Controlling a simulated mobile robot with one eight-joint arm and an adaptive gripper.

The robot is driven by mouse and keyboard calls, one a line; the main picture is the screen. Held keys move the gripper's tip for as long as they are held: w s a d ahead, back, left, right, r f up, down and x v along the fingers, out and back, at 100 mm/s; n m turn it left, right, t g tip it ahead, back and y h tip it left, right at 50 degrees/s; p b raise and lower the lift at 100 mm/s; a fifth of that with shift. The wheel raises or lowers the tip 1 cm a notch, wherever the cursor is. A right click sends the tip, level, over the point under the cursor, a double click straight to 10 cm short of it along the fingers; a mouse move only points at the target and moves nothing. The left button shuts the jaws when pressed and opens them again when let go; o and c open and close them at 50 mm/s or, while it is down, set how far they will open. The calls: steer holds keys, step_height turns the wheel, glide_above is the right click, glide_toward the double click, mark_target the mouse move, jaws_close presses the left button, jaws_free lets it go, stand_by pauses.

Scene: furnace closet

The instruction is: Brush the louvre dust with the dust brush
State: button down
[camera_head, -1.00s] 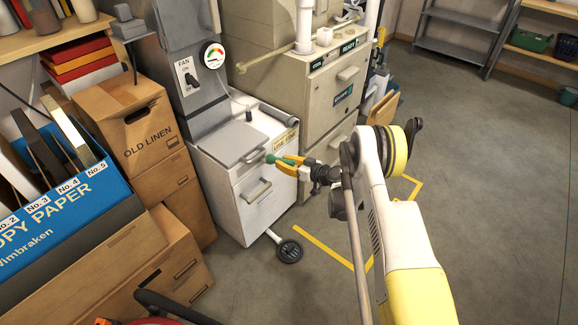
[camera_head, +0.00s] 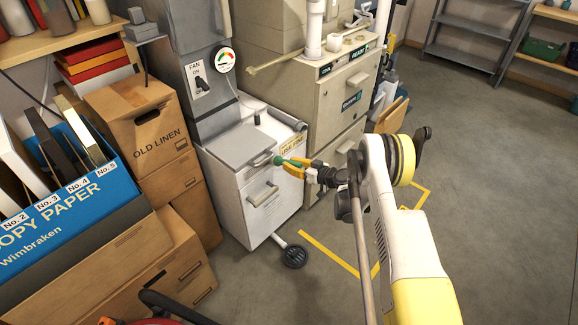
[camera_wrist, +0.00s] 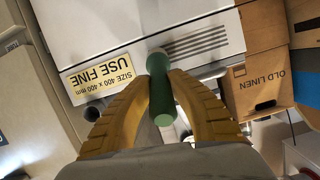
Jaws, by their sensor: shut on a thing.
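My gripper (camera_head: 292,168), with yellow fingers, is shut on the green handle of the dust brush (camera_head: 284,162), in front of the white cabinet (camera_head: 236,190). In the wrist view the brush handle (camera_wrist: 160,95) stands between the two fingers, and its pale far end is close to the white panel. The louvre (camera_wrist: 198,42) shows there as a row of dark slots just right of the brush. I cannot tell whether the brush touches the panel. Bristles and dust are not clear.
A "USE FINE" label (camera_wrist: 101,77) is left of the brush. An "OLD LINEN" box (camera_head: 143,122) and a blue paper box (camera_head: 65,205) stand at the left. A beige furnace unit (camera_head: 338,98) is behind. The right floor is clear.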

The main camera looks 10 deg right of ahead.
steer(key=shift+w+d, duration=0.35)
steer(key=shift+d, duration=0.15)
steer(key=shift+a, duration=0.1)
steer(key=s+a, duration=0.2)
steer(key=a, duration=0.1)
steer(key=shift+s+a, duration=0.2)
steer(key=shift+s, duration=0.1)
steer(key=shift+w+d, duration=0.1)
stand_by(0.5)
steer(key=shift+w+d, duration=0.6)
steer(key=shift+d, duration=0.25)
steer(key=shift+w+d, duration=0.6)
steer(key=shift+d, duration=0.2)
